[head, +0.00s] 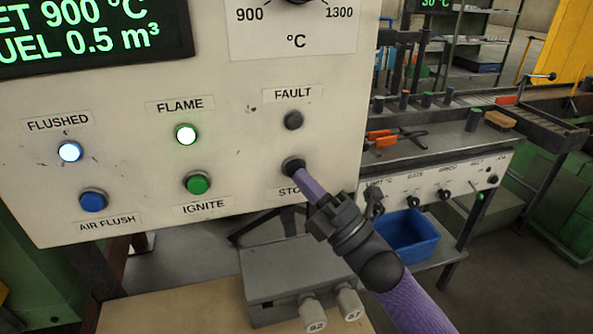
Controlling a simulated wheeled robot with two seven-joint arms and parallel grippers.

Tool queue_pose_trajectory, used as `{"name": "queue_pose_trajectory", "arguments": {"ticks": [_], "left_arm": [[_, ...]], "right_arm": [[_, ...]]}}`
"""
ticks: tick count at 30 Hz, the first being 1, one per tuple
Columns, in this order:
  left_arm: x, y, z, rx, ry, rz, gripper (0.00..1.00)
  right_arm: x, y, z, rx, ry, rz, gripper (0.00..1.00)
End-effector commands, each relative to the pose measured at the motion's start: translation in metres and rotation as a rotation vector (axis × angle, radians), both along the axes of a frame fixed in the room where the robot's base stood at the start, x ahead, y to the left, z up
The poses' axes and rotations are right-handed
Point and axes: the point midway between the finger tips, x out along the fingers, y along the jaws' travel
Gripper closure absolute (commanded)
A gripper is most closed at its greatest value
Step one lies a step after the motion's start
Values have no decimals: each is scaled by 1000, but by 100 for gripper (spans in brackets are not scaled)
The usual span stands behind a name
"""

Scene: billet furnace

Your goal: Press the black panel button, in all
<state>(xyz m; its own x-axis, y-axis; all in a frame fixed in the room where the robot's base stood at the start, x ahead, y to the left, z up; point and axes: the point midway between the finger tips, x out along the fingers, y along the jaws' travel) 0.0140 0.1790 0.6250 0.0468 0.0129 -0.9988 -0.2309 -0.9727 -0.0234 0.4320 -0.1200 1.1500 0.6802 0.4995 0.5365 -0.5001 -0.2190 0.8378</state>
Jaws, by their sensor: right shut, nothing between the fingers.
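The control panel (240,150) is a cream box with labelled lamps and buttons. The black button (292,165) is at its lower right, above a label that reads "STO", its end hidden by my arm. My right gripper (302,178) comes in from the lower right, with its purple fingers shut and empty. Its tips overlap the lower right of the black button in the head view; whether they press it in, I cannot tell. My left gripper is not in view.
The FAULT lamp (293,120) is dark. The FLAME lamp (186,134) and FLUSHED lamp (70,152) are lit. The green IGNITE button (197,183) and blue AIR FLUSH button (93,200) sit left. A grey box (275,275) and blue bin (407,238) stand below.

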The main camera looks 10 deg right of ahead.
Motion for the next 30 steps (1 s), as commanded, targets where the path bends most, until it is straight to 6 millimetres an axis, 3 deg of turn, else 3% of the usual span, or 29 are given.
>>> {"name": "queue_pose_trajectory", "arguments": {"ticks": [30], "left_arm": [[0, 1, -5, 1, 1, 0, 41]], "right_arm": [[8, 0, 0, 0, 0, 0, 100]]}}
